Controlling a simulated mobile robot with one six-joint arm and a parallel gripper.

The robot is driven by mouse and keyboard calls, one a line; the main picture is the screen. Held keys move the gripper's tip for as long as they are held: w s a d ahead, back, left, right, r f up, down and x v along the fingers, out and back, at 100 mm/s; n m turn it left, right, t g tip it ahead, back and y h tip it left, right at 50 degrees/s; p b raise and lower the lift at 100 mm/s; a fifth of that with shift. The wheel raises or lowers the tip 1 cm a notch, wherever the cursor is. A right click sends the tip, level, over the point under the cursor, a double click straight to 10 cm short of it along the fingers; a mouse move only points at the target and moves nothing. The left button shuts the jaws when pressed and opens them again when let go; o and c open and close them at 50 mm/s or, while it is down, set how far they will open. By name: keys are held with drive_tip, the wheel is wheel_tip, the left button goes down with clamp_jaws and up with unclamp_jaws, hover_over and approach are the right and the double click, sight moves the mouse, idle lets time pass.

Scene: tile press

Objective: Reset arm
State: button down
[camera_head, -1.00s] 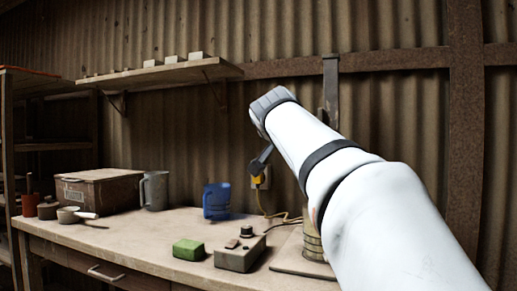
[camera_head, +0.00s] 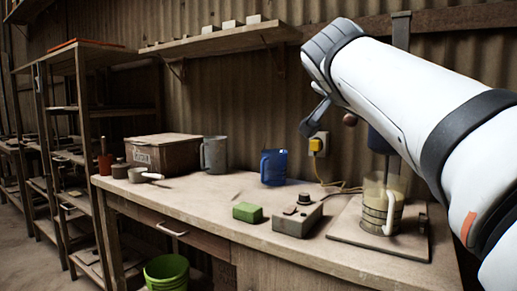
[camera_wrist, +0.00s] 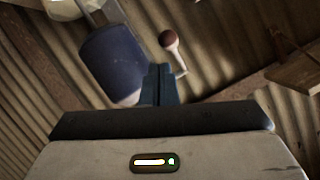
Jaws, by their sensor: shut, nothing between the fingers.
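My arm reaches in from the right in the head view. My gripper (camera_head: 311,128) hangs in the air above the bench, small and dark there. In the wrist view the fingers (camera_wrist: 160,84) are together, with nothing between them. The press has a dark blue head (camera_head: 380,141), partly hidden behind my arm, and a round brown knob (camera_head: 350,119) just right of my gripper. In the wrist view the blue head (camera_wrist: 112,62) is left of the fingertips and the knob (camera_wrist: 168,40) on its lever is just beyond them. I cannot tell any contact.
On the bench (camera_head: 205,195) stand a control box (camera_head: 297,221), a green block (camera_head: 247,212), a blue mug (camera_head: 273,168), a grey mug (camera_head: 214,155) and a brown box (camera_head: 163,153). A clear vessel (camera_head: 380,205) stands under the press. A shelf (camera_head: 220,40) hangs above.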

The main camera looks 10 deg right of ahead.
drive_tip(key=s+a+f+n+g+y+p, duration=0.4)
drive_tip(key=s+a+f+n+p, duration=0.2)
drive_tip(key=p, duration=1.1)
drive_tip(key=s+a+f+n+g+y+p, duration=0.4)
drive_tip(key=s+p, duration=0.6)
drive_tip(key=p, duration=0.7)
drive_tip(key=a+f+n+g, duration=0.1)
drive_tip(key=f+n, duration=0.1)
drive_tip(key=shift+s+a+n+p, duration=0.3)
drive_tip(key=shift+s+a, duration=0.05)
drive_tip(key=shift+a, duration=0.05)
